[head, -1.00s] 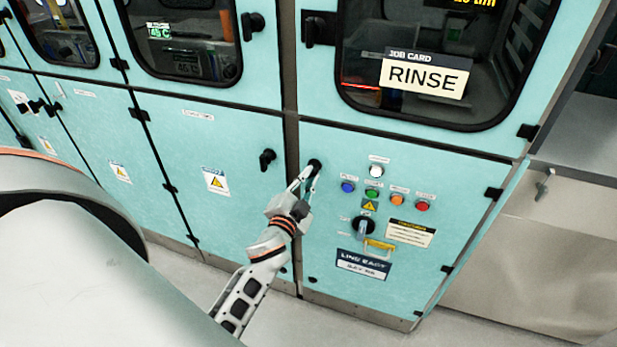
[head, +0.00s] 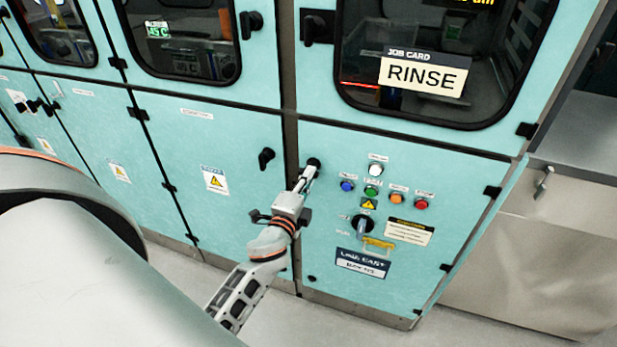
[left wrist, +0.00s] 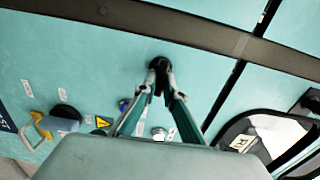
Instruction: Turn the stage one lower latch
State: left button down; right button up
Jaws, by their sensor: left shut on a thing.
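The black lower latch (head: 314,163) sits at the upper left corner of the teal lower door (head: 340,215), under the RINSE window. My left gripper (head: 308,174) reaches up to it from below, with its fingers shut on it. In the left wrist view the two fingertips (left wrist: 160,88) close around the latch's handle below its round black base (left wrist: 159,63). The fingers partly hide the handle, so its exact angle is hard to tell. My right gripper is not in view.
Another black latch (head: 266,158) is on the door to the left. The upper door has its own latch (head: 317,27). Floor is clear below.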

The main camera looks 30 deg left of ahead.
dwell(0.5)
pick_arm(q)
jog(key=c, duration=2.1)
grip_release()
jog(key=shift+c, duration=0.2)
jog(key=shift+s, duration=0.1)
jog(key=v, duration=0.7)
jog(key=shift+s, duration=0.2)
jog(key=s+d+f+n+g+h, duration=0.3)
jog(key=s+d+f+n, duration=0.2)
jog(key=s+f, duration=0.3)
jog(key=s+d+f+n+g+h, duration=0.3)
jog(key=s+d+f+n, duration=0.3)
jog(key=f, duration=0.9)
jog(key=s+d+g, duration=0.1)
jog(key=s, duration=0.2)
jog(key=shift+d+f, duration=0.2)
jog(key=shift+f, duration=0.1)
